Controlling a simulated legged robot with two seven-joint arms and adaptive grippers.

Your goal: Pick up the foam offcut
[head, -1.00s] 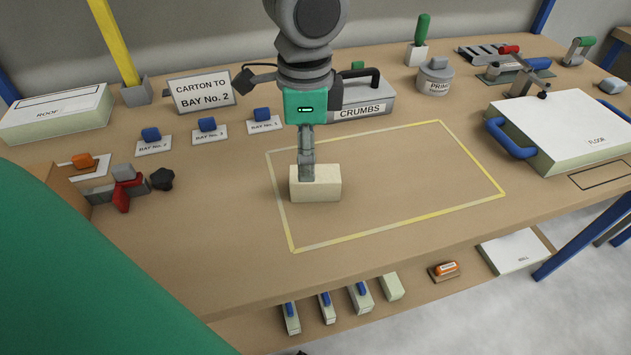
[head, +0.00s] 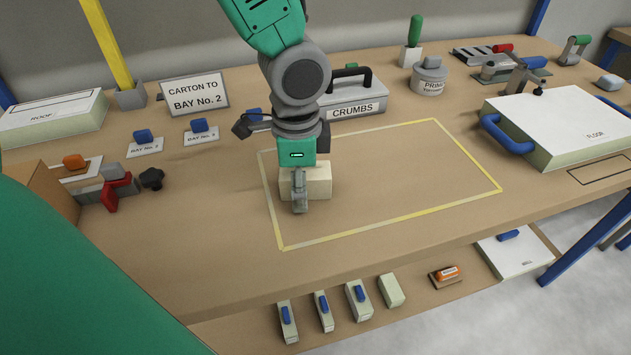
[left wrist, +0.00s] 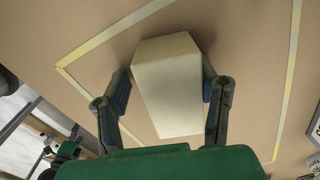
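The foam offcut is a cream block (head: 318,180) on the table, inside the left part of a yellow taped outline. My left gripper (head: 301,186) is down over it, with one finger in front of its near face. In the left wrist view, the block (left wrist: 168,88) lies between the two spread fingers of the gripper (left wrist: 167,86). A narrow gap shows on the left side; the right finger is very close to the block, and I cannot tell whether it touches. The far finger is hidden in the head view. My right gripper is not in view.
The grey CRUMBS box (head: 354,98) stands behind the arm. The white FLOOR panel (head: 565,125) with blue handles is at the right. A red clamp (head: 112,190) and a sign (head: 194,93) are at the left. The taped outline (head: 385,226) is clear right of the block.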

